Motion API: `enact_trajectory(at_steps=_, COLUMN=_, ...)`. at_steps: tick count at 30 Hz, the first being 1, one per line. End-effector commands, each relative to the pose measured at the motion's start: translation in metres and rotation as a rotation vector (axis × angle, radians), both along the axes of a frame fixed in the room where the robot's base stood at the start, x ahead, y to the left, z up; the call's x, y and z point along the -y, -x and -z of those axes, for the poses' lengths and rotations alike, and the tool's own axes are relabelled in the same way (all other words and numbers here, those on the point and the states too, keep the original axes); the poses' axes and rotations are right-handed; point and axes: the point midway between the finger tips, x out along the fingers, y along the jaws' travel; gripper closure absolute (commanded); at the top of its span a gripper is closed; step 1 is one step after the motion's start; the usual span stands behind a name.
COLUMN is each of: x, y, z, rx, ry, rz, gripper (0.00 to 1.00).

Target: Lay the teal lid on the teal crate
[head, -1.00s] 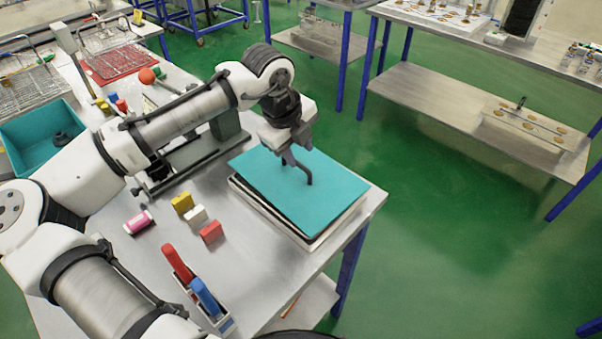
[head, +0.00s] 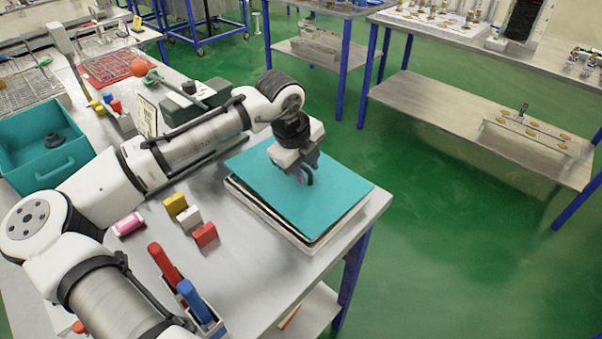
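The teal lid (head: 330,195) is a flat sheet with a dark curved handle (head: 308,178) in its middle. It lies on top of a pale stack or tray (head: 290,232) at the table's right corner. My gripper (head: 304,176) is right at the handle, pointing down. The fingers overlap the handle, and I cannot tell whether they are closed on it. The teal crate (head: 75,162) stands open at the left, on the far side of my arm, with a dark round object (head: 55,140) inside.
Yellow, white and red blocks (head: 204,235) and a pink roll (head: 129,224) lie on the metal table. A holder with red and blue handles (head: 195,300) stands at the near edge. A small sign (head: 147,117) and a red-ball lever (head: 139,68) stand behind my arm.

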Motion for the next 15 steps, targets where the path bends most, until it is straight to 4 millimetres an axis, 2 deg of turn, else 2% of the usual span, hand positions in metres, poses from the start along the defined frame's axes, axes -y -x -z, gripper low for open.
enact_trajectory(at_steps=1, x=0.0, y=0.0, z=0.0, rx=0.0, ry=0.0, rz=0.0, gripper=0.77)
enact_trajectory(at_steps=6, x=-0.0001, y=0.0001, z=0.0, rx=0.0, ry=0.0, rz=0.0, gripper=0.99)
enact_trajectory(at_steps=15, x=0.0001, y=0.0, z=-0.0028, rx=0.0, ry=0.0, rz=0.0, gripper=1.0)
